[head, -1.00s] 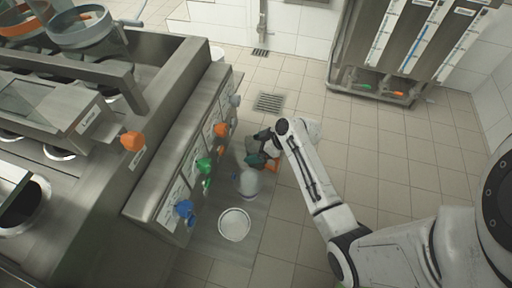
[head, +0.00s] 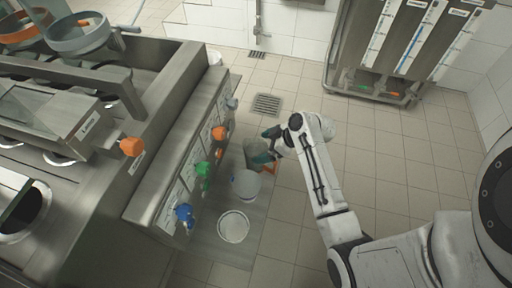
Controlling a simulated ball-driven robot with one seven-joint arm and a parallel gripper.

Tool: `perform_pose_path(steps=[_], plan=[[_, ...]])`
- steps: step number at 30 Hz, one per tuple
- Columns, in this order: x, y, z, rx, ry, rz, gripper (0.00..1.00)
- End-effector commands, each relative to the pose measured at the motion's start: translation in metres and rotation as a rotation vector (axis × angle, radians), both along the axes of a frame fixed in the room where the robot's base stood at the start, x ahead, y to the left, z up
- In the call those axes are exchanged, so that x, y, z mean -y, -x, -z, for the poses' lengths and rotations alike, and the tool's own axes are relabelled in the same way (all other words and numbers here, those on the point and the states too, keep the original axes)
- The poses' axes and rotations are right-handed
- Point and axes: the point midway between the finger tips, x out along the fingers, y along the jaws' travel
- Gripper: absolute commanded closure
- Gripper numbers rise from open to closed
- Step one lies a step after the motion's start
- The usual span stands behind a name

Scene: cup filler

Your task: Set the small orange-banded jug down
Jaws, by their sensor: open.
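A small greyish jug (head: 254,151) stands at the far end of the steel shelf below the dispenser taps. An orange part (head: 269,167) shows low on its right side and seems to belong to it. My gripper (head: 268,146) is open at the jug's upper right side, and its dark fingers cover part of the jug. Whether the fingers touch the jug cannot be told. The jug looks upright, but its base is hidden.
A white container (head: 246,184) and a white open tub (head: 233,227) stand nearer on the steel shelf (head: 208,246). Orange, green and blue taps (head: 184,212) jut from the counter at left. Tiled floor (head: 370,150) at right is clear.

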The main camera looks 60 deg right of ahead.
Motion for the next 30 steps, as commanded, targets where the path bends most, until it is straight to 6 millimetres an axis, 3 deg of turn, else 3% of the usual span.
perform_pose_path(steps=[6, 15, 17, 22, 27, 30], plan=[[0.009, 0.027, -0.031, 0.001, 0.0, -0.001, 0.0], [0.009, 0.043, -0.046, -0.012, -0.007, -0.004, 0.0], [-0.002, 0.043, -0.045, -0.036, -0.018, -0.006, 0.0], [-0.056, 0.051, -0.035, -0.179, -0.068, 0.005, 0.0], [-0.107, 0.078, -0.028, -0.364, -0.081, 0.056, 0.0], [-0.128, 0.099, -0.027, -0.464, -0.062, 0.1, 0.0]])
